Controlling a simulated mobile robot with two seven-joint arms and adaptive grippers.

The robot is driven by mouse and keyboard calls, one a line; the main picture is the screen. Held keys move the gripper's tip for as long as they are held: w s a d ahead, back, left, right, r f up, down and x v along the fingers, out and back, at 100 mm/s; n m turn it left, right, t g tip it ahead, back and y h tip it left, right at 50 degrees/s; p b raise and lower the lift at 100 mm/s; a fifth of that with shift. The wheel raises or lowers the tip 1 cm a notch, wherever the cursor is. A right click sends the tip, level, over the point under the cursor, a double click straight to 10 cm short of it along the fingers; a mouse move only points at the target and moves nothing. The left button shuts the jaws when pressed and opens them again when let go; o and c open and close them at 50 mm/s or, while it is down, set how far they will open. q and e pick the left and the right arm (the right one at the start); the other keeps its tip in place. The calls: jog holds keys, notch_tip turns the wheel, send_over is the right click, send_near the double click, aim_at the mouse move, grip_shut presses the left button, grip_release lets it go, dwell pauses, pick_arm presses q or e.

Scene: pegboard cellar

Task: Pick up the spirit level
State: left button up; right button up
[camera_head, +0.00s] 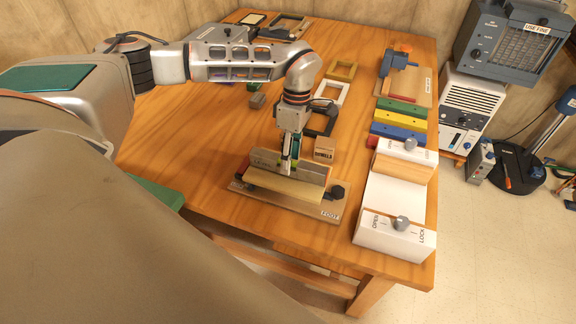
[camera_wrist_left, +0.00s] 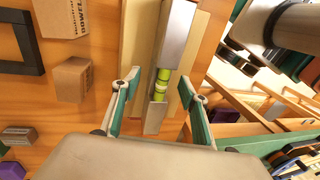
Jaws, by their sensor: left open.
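The spirit level (camera_head: 313,172) is a grey metal bar with a bright green vial. It lies along the pale wooden block of a board labelled FOOT (camera_head: 328,213) near the table's front edge. In the left wrist view the level (camera_wrist_left: 176,38) runs up the middle, with its green vial section between my fingers. My left gripper (camera_head: 287,168) points down over the middle of the level. Its green-padded fingers (camera_wrist_left: 159,82) are open, one on each side of the bar, with gaps visible. Contact cannot be made out. My right gripper is not in view.
A DOWELS box (camera_head: 324,152) stands just behind the FOOT board. A white fixture marked OPEN and LOCK (camera_head: 380,243) stands to the right, with coloured bars (camera_head: 400,122) behind it. Frames (camera_head: 343,70) lie further back. The table's left middle is mostly clear.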

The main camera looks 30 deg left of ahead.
pick_arm(q)
jog(key=shift+s+f, duration=0.1)
jog(key=shift+f, duration=0.75)
jog(key=shift+c, duration=0.4)
grip_shut()
